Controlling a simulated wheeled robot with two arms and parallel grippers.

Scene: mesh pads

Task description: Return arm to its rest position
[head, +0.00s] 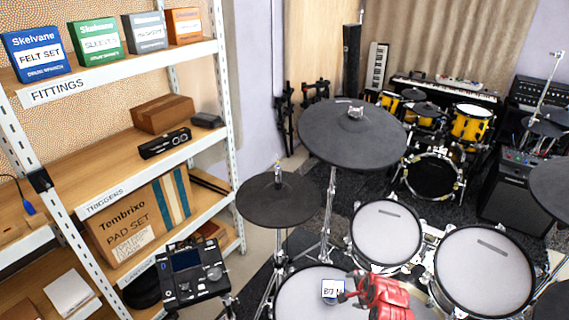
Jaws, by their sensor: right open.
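My right gripper (347,295), with a red body and dark fingers, shows at the bottom edge, right of centre. It is open, over the front mesh drum pad (290,300). A small white item with dark lettering (333,289) shows on or above that pad, just left of the fingers. I cannot tell whether the fingers touch it. The rest of my right arm is outside the view. My left gripper is not in view.
Two more mesh pads (386,234) (484,270) and dark cymbals (352,133) (279,201) on stands surround the gripper. A drum module (190,273) stands at lower left. White-framed shelves (60,262) with boxes fill the left side. A yellow drum kit (470,123) stands behind.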

